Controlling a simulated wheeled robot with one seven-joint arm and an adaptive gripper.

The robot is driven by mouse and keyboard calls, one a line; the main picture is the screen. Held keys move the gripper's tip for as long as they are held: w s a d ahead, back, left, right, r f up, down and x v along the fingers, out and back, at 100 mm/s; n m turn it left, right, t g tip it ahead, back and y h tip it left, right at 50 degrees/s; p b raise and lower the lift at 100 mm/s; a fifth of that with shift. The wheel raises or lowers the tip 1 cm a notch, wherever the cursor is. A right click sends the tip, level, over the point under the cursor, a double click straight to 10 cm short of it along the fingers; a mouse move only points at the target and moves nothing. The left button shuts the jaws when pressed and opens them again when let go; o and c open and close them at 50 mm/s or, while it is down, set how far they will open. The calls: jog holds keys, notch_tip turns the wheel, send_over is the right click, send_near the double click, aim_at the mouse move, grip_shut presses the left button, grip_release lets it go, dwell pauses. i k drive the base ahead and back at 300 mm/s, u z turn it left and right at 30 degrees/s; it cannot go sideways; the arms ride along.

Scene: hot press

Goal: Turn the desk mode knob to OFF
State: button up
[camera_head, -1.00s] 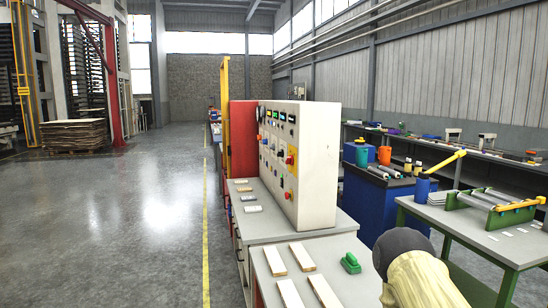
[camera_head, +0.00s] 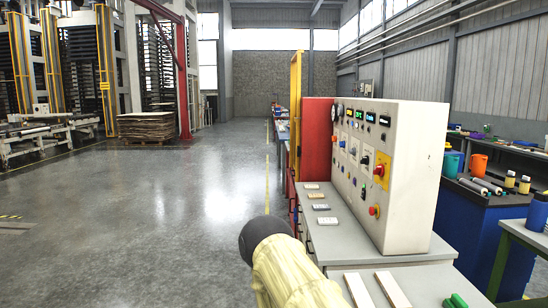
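The white control console (camera_head: 415,185) stands on a grey desk right of centre. Its left-facing panel is seen at a steep slant and carries displays, small dark knobs (camera_head: 365,160), a yellow plate with a red button (camera_head: 380,170) and a red knob or button (camera_head: 374,211) low at the near edge. The labels are too small to read, so I cannot tell which control is the mode knob or where it points. A cream arm link of mine (camera_head: 290,275) with a dark rounded end shows at the bottom centre, apart from the panel. My gripper is not in view.
The grey desk (camera_head: 335,240) holds several small labelled blocks, pale strips (camera_head: 392,288) and a green object (camera_head: 455,300). A red cabinet (camera_head: 317,140) and yellow post stand behind the console. Blue cabinets (camera_head: 465,220) are at right. The floor (camera_head: 180,200) at left is open.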

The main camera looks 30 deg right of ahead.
aim_at(365, 160)
jog(key=u, duration=0.55)
jog(key=i, duration=1.45)
jog(key=z, duration=0.4)
jog(key=i, duration=1)
jog(key=z, duration=0.9)
